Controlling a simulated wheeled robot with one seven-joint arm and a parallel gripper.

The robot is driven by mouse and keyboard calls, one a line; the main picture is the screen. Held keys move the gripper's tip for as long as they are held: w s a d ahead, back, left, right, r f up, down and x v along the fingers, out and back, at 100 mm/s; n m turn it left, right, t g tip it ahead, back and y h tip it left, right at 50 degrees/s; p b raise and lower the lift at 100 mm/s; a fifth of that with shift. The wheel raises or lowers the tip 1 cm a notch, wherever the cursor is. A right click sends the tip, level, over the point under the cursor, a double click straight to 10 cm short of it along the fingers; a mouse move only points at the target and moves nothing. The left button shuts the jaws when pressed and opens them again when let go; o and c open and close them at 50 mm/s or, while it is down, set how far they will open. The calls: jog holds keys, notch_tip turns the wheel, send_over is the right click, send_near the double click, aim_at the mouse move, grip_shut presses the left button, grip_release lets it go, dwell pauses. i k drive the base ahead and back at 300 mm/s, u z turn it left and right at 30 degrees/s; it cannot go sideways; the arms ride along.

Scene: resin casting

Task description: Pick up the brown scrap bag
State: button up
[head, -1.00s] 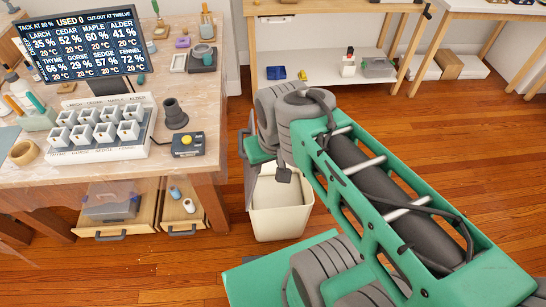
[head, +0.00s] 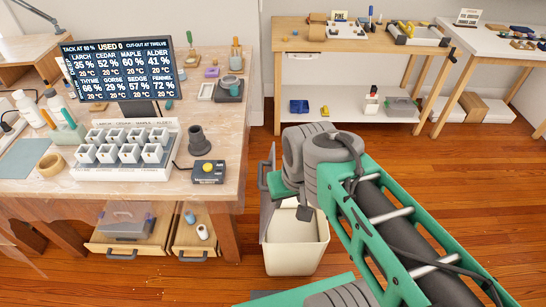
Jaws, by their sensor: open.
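My gripper (head: 285,213) hangs at the end of my green and grey arm, in front of and above a cream bin (head: 297,255). It looks open and empty, though my wrist hides part of it. I cannot clearly make out a brown scrap bag. A small brown object (head: 317,18) stands on the back wooden table, too small to identify, far from my gripper.
A workbench (head: 225,130) at left carries a screen (head: 120,70), white moulds (head: 128,152) and a dark box with a yellow button (head: 207,171). Drawers (head: 125,247) stand open below it. A white table (head: 490,45) is at back right. The wooden floor at right is clear.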

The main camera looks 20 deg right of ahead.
aim_at(317, 26)
jog(key=z, duration=0.55)
jog(key=k, duration=1.3)
jog(key=z, duration=1.1)
jog(key=i, duration=4.5)
jog(key=u, duration=1.25)
jog(key=i, duration=1.05)
jog(key=u, duration=1.75)
jog(key=i, duration=1.05)
jog(key=u, duration=0.15)
